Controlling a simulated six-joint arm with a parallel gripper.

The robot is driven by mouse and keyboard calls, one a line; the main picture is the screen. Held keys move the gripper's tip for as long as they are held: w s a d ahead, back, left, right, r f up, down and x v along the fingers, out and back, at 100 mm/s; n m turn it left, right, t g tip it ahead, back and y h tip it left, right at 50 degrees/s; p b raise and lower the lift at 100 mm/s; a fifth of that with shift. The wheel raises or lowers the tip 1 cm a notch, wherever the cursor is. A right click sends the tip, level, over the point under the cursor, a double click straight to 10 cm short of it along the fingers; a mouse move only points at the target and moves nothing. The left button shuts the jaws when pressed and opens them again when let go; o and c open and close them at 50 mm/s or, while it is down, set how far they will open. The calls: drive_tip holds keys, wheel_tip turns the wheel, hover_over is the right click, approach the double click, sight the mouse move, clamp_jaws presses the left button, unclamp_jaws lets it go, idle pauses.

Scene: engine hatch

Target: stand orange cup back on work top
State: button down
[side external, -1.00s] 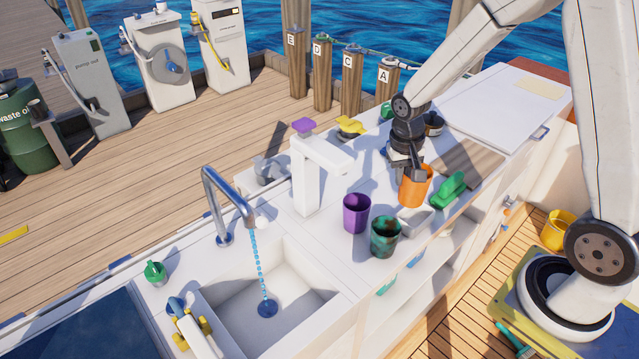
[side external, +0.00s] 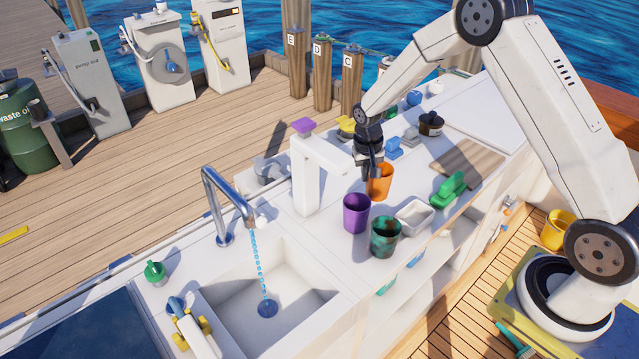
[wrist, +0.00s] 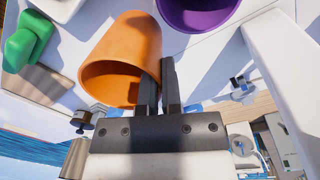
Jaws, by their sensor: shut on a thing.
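The orange cup (side external: 380,183) is at the work top (side external: 408,262), just behind the purple cup (side external: 356,212). My gripper (side external: 373,168) is shut on the cup's wall near the rim. In the wrist view the fingers (wrist: 160,85) pinch one side of the orange cup (wrist: 115,55), and its open mouth faces my gripper. The cup looks close to upright in the side view. I cannot tell whether its base touches the work top.
A dark green mottled cup (side external: 385,236) stands in front of the purple cup. A white dish (side external: 414,216) and a green brush-like thing (side external: 448,188) lie to the right. The sink (side external: 262,285) is further left.

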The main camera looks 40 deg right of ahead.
drive_tip(key=shift+w+d+f, duration=0.15)
drive_tip(key=shift+w+f, duration=0.65)
drive_tip(key=shift+f, duration=0.15)
drive_tip(key=shift+w+f, duration=0.1)
drive_tip(key=shift+w+f, duration=0.15)
drive_tip(key=shift+f, duration=1.55)
drive_tip(key=shift+f, duration=0.15)
drive_tip(key=c, duration=0.8)
unclamp_jaws()
wheel_tip(320, 180, up, 12)
drive_tip(key=shift+w+a, duration=0.15)
drive_tip(key=shift+a, duration=0.25)
